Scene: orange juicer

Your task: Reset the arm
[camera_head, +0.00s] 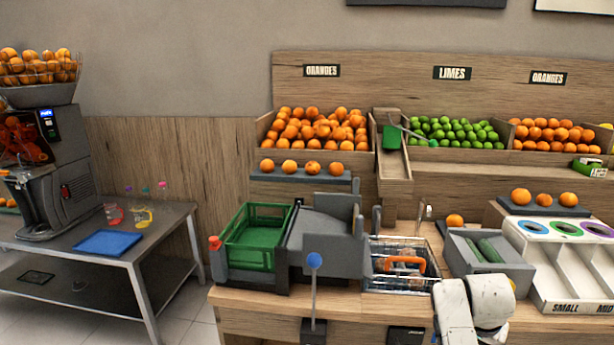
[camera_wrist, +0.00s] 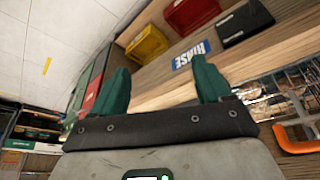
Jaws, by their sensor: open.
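My gripper (camera_wrist: 158,88) shows in the wrist view with its two green fingers spread wide apart and nothing between them. The wooden counter edge and a blue "RINSE" label (camera_wrist: 190,54) lie beyond the fingers. In the head view, part of my white arm (camera_head: 474,305) shows at the lower right, in front of the counter near the wire basket (camera_head: 384,280) and the grey bin. My gripper's fingers cannot be made out in the head view.
A green crate (camera_head: 243,258) and a blue-knobbed lever (camera_head: 314,262) stand left of the basket. A grey bin (camera_head: 459,268) holds green produce. The sorting tray (camera_head: 541,273) is at right. A juicer (camera_head: 58,185) and blue mat (camera_head: 106,243) are on the left table.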

